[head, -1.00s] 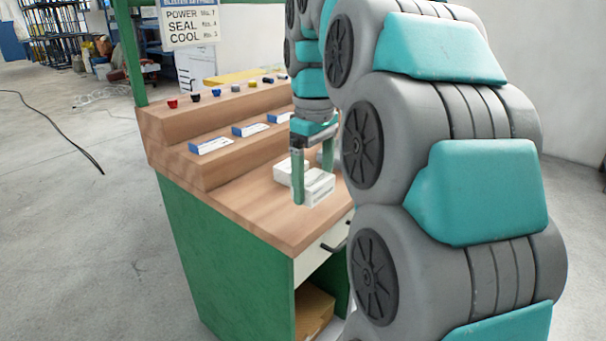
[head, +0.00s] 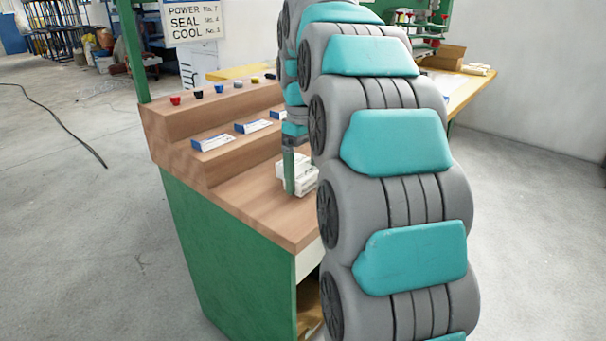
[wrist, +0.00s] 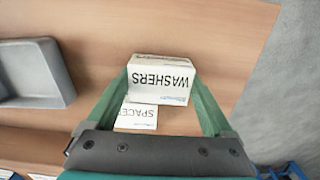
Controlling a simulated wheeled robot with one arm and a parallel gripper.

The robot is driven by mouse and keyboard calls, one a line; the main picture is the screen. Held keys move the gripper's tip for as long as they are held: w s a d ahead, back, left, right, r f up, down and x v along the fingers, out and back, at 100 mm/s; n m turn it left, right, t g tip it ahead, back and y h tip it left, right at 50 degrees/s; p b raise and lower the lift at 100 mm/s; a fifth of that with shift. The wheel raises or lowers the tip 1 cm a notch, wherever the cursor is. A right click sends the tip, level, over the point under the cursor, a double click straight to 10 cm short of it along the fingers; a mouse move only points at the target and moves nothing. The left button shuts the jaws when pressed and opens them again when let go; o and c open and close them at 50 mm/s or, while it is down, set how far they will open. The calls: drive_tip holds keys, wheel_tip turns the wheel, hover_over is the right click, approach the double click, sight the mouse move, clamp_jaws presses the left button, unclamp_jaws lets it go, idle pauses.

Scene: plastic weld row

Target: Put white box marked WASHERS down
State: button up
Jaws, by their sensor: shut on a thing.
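My gripper (wrist: 163,88) is shut on the white box marked WASHERS (wrist: 160,76), with one green finger on each side of it. I cannot tell whether the WASHERS box touches the other box.
A grey tray (wrist: 62,75) lies left of the boxes in the wrist view. Stepped wooden shelves (head: 225,150) at the back of the bench hold blue-and-white boxes (head: 213,142) and several small coloured knobs. Bare bench top lies toward the front-left corner.

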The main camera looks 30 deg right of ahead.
drive_tip(key=shift+f, duration=0.2)
drive_tip(key=shift+f, duration=0.2)
drive_tip(key=o, duration=1.2)
drive_tip(key=shift+o, duration=0.2)
drive_tip(key=shift+r, duration=0.1)
